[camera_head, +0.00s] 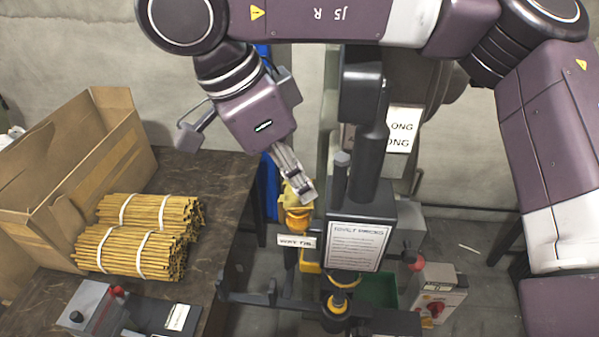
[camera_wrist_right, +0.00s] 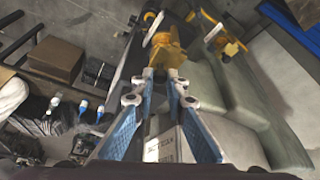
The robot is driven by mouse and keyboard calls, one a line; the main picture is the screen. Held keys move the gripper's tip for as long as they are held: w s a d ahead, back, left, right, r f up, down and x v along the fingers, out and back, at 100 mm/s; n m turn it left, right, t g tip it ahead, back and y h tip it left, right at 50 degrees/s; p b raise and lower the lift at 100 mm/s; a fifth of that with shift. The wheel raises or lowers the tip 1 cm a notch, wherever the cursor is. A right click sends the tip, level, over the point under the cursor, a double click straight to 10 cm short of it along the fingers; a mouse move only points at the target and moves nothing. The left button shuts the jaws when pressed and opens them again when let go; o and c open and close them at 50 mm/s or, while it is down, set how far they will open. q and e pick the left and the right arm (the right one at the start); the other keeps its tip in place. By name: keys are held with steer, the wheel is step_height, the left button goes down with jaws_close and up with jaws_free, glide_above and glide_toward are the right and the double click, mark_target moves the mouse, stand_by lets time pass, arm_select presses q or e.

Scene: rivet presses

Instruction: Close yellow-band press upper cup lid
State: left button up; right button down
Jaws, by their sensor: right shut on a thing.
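The press (camera_head: 365,215) stands in the middle of the head view, dark grey, with a printed sign on its front and a yellow band (camera_head: 338,304) low down. A yellow cup with its lid (camera_head: 297,218) sits on its left side, below my right gripper (camera_head: 304,192). The gripper points down, its fingers close together at the yellow lid part. In the right wrist view the fingertips (camera_wrist_right: 161,75) are shut on the yellow lid piece (camera_wrist_right: 168,52). The fingers hide part of the lid, so its exact angle is unclear. My left gripper is out of view.
Bundles of yellow sticks (camera_head: 140,235) lie on the dark table (camera_head: 215,190) at left, beside an open cardboard box (camera_head: 95,140). A second yellow part (camera_wrist_right: 228,42) shows in the wrist view.

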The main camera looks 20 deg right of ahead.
steer(key=shift+s+a+m, duration=0.1)
steer(key=shift+m, duration=0.5)
steer(key=c, duration=1.9)
jaws_free()
steer(key=shift+c, duration=0.2)
steer(key=v, duration=1.2)
steer(key=shift+w, duration=0.2)
